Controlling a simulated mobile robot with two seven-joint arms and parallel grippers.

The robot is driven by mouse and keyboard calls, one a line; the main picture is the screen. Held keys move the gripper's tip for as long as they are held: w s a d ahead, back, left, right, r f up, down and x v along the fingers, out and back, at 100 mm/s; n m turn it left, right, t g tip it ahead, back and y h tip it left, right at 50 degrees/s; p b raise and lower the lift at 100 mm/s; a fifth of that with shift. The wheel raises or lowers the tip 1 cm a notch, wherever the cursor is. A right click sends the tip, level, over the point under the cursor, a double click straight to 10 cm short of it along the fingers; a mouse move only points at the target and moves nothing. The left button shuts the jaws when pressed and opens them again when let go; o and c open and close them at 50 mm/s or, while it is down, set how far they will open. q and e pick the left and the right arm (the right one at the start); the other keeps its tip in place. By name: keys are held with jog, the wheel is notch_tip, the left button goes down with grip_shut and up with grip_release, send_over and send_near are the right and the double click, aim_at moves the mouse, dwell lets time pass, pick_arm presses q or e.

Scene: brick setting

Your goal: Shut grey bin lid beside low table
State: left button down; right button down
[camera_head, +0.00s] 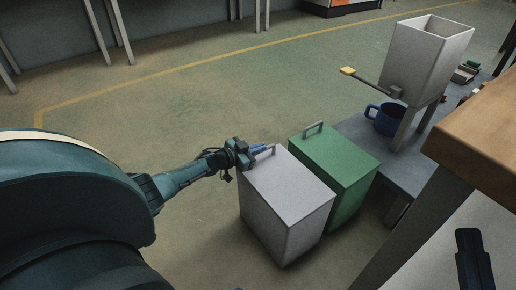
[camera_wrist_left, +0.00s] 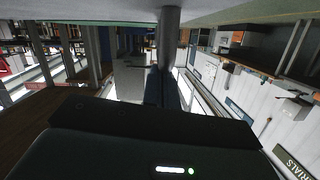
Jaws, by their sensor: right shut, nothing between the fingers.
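The grey bin (camera_head: 285,205) stands on the floor left of the green bin. Its flat lid (camera_head: 290,178) looks down on the bin, with no clear gap at the rim. A small handle (camera_head: 273,149) rises at the lid's far left edge. My left gripper (camera_head: 260,149) is at this handle. In the left wrist view its fingers (camera_wrist_left: 163,85) are close together, with a grey handle post (camera_wrist_left: 170,32) at their tips; they look shut on it, though the contact is partly hidden. My right gripper (camera_head: 473,250) is shut and empty at the lower right.
The green bin (camera_head: 340,160) stands close beside the grey bin. Right of it, a low table (camera_head: 365,133) bears a blue mug (camera_head: 385,118) and a grey hopper (camera_head: 428,55). A wooden worktop (camera_head: 480,130) is nearer on the right. The floor behind the bins is clear.

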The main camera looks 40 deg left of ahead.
pick_arm(q)
jog(key=shift+s+f, duration=0.15)
jog(key=shift+d+r+p, duration=0.1)
jog(key=shift+r+p, duration=0.25)
jog(key=shift+p, duration=0.2)
jog(key=shift+r+p, duration=0.6)
jog(key=shift+p, duration=0.05)
jog(key=r+p+v, duration=0.2)
jog(key=p+v, duration=0.5)
jog(key=v, duration=0.3)
jog(key=shift+d+r, duration=0.15)
jog(key=shift+d, duration=0.15)
pick_arm(e)
jog(key=f+g+h, duration=0.1)
jog(key=s+d+f+g+h, duration=0.1)
jog(key=h, duration=0.1)
jog(key=shift+s+f+m+h, duration=0.1)
jog(key=shift+f+m+h, duration=0.2)
jog(key=shift+m, duration=0.1)
